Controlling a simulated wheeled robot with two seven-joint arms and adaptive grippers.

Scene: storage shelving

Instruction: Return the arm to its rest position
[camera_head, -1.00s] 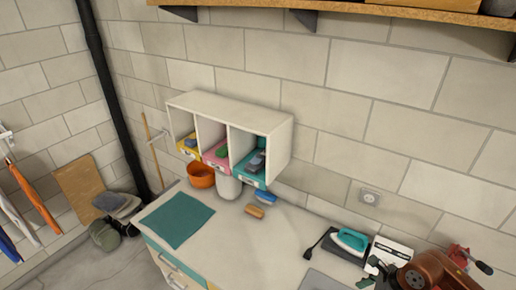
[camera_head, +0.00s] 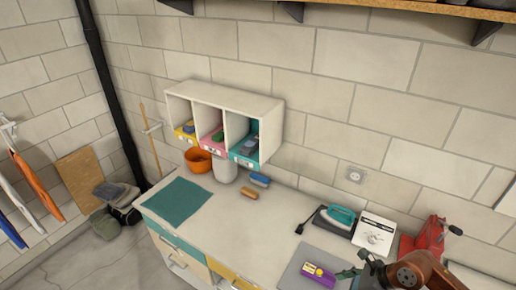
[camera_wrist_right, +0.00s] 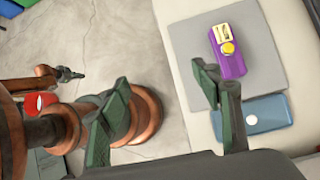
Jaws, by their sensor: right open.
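My right arm comes in at the lower right of the head view, with copper-coloured joints and a dark green gripper (camera_head: 355,271) over the front of the counter. In the right wrist view the gripper (camera_wrist_right: 158,95) has its two green fingers wide apart, with nothing between them. Behind them are floor and copper-coloured links of mine. At the left of that view, an arm of mine ends in a small dark tip, seemingly my left gripper (camera_wrist_right: 68,74); its jaws are too small to read. My left arm does not show in the head view.
The counter (camera_head: 290,213) carries a purple-and-yellow box (camera_head: 318,275) on a grey mat (camera_head: 296,265), close to the right gripper. A teal iron (camera_head: 340,215) and a red device (camera_head: 430,235) stand behind.

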